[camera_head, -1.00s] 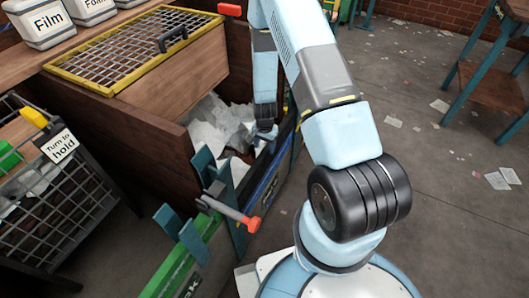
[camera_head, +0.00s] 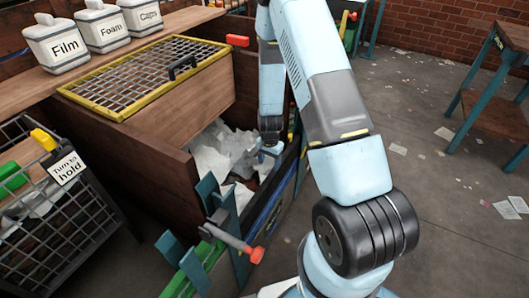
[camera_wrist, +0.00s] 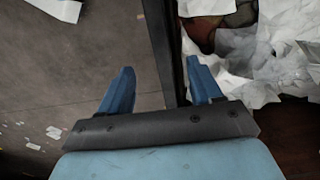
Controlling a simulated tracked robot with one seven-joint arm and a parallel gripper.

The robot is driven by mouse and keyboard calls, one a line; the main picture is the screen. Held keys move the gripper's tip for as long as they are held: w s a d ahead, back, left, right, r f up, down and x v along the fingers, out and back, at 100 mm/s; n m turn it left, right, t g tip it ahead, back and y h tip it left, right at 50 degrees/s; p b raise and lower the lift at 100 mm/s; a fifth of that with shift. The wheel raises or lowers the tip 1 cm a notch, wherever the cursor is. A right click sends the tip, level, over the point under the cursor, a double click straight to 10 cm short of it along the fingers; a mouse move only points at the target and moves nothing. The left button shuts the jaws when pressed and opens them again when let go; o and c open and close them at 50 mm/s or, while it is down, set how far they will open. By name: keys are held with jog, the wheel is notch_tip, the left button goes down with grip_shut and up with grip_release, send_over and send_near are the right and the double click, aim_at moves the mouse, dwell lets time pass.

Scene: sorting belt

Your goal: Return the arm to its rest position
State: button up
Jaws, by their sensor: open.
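My arm rises at the centre of the head view and reaches down to the wooden bin of paper (camera_head: 165,147). My gripper (camera_head: 268,152) is low at the bin's right side, small and partly hidden there. In the wrist view, my gripper (camera_wrist: 161,82) shows two blue fingers spread apart with nothing held between them. The bin's dark wall edge (camera_wrist: 166,45) runs between and beyond the fingers. White crumpled paper (camera_wrist: 265,65) lies on the right of it, and grey floor (camera_wrist: 90,60) on the left. I cannot tell whether the fingers touch the edge.
A yellow-framed mesh cover (camera_head: 135,75) tops part of the bin. Labelled canisters (camera_head: 58,45) stand on a wooden shelf behind. A lever with an orange end (camera_head: 235,242) sticks out near the bin's front. A wire cage (camera_head: 60,215) is at left. Open floor (camera_head: 420,185) lies right.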

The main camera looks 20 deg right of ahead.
notch_tip(320, 180, up, 31)
jog(key=s+n+t, duration=0.3)
jog(key=n, duration=0.1)
jog(key=s+r+n+t, duration=0.1)
jog(key=s+r+n, duration=0.1)
jog(key=s+r, duration=0.8)
notch_tip(320, 180, up, 4)
jog(key=shift+s+d+n, duration=0.25)
jog(key=shift+s+n, duration=0.05)
jog(key=shift+n, duration=0.1)
jog(key=s+r, duration=0.2)
jog(key=s, duration=0.2)
jog(key=s+r+n+t, duration=0.1)
jog(key=s+r, duration=0.1)
jog(key=s, duration=0.2)
jog(key=s+r+n, duration=0.1)
jog(key=s+r, duration=0.1)
jog(key=s, duration=0.2)
jog(key=shift+d+t, duration=0.3)
jog(key=shift+d, duration=0.1)
